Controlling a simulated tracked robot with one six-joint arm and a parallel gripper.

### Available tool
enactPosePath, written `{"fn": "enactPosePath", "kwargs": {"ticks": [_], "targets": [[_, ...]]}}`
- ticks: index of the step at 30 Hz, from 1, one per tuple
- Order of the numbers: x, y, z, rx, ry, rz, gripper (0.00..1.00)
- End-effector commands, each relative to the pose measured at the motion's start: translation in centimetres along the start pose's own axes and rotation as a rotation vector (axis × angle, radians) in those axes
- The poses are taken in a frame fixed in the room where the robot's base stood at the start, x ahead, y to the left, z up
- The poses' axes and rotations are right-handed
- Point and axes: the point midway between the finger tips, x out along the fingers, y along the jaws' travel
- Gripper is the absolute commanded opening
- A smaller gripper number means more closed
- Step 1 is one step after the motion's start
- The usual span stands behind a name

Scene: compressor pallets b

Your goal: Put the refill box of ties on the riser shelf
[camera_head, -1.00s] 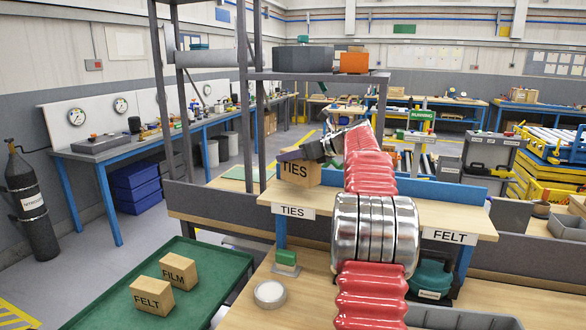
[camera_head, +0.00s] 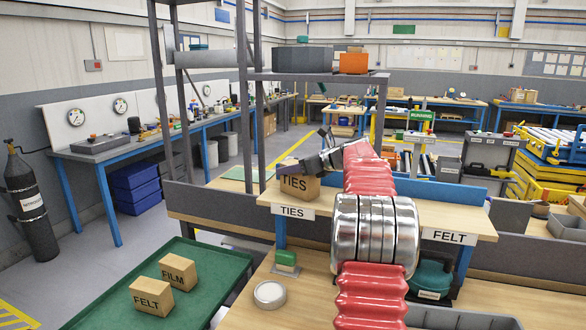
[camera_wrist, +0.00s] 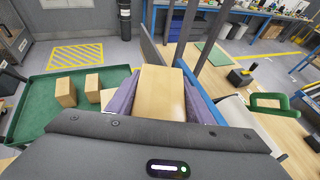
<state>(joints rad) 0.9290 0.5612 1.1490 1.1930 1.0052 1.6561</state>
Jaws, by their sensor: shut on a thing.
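The refill box of ties (camera_head: 298,187) is a cardboard box marked TIES. In the head view it is at the left end of the wooden riser shelf (camera_head: 425,212), above and behind the shelf's TIES label (camera_head: 293,211). It looks upright and at board level; I cannot tell whether its underside touches the board. My gripper (camera_head: 305,167) is shut on the box from above. In the wrist view the purple fingers (camera_wrist: 160,90) flank the box (camera_wrist: 162,100) on both sides.
A FELT label (camera_head: 449,236) marks the shelf's right part. Boxes marked FELT (camera_head: 152,297) and FILM (camera_head: 179,272) sit on a green tray (camera_head: 215,275) at lower left.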

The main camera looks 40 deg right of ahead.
Motion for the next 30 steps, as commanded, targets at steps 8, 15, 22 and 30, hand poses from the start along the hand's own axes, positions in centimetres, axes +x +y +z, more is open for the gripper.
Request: {"fn": "enactPosePath", "kwargs": {"ticks": [8,15,22,30], "targets": [[0.0,0.0,0.0,0.0,0.0,0.001,0.65],[0.0,0.0,0.0,0.0,0.0,0.001,0.66],[-1.2,0.0,0.2,0.0,-0.001,0.0,0.66],[-5.4,-0.1,0.2,0.001,-0.001,-0.002,0.66]]}}
